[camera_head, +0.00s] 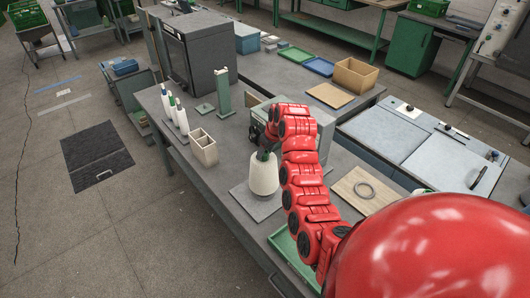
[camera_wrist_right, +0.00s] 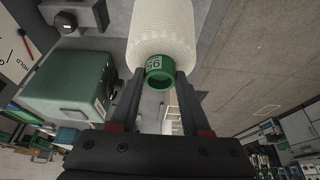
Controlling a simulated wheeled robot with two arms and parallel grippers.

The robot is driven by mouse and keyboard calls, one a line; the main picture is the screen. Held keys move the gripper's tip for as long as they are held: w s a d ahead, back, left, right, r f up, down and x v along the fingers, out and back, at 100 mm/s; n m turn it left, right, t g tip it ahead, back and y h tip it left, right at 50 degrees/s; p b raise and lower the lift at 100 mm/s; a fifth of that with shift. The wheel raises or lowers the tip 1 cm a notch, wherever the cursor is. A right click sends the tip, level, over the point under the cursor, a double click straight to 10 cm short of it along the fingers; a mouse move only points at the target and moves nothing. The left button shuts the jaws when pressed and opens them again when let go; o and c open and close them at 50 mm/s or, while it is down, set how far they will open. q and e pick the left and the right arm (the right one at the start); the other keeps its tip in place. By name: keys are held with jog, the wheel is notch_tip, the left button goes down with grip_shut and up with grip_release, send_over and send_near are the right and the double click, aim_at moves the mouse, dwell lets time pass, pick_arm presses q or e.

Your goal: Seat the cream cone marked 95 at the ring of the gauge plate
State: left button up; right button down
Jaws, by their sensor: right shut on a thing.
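The cream cone (camera_head: 264,178) stands upright at the grey square plate (camera_head: 240,196) on the near bench. I cannot tell whether its base touches that plate. In the right wrist view the cone (camera_wrist_right: 163,35) shows its green nose marked 95 (camera_wrist_right: 159,72). My right gripper (camera_head: 265,152) comes down over the top of the cone. In the wrist view the right gripper's fingers (camera_wrist_right: 159,78) are shut on the green nose from both sides. My left gripper is out of view.
White cones with coloured tips (camera_head: 175,114) stand in a row at the bench's left edge, near a divided beige box (camera_head: 203,148). A green post (camera_head: 223,93) stands behind. A green tray (camera_head: 284,246) lies near, partly hidden by my right arm.

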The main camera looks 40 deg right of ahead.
aim_at(265, 159)
dwell(0.4)
jog(key=shift+b, duration=0.45)
jog(key=shift+r, duration=0.1)
jog(key=shift+f+b, duration=1.45)
jog(key=shift+f, duration=0.55)
jog(key=shift+c, duration=1.4)
grip_release()
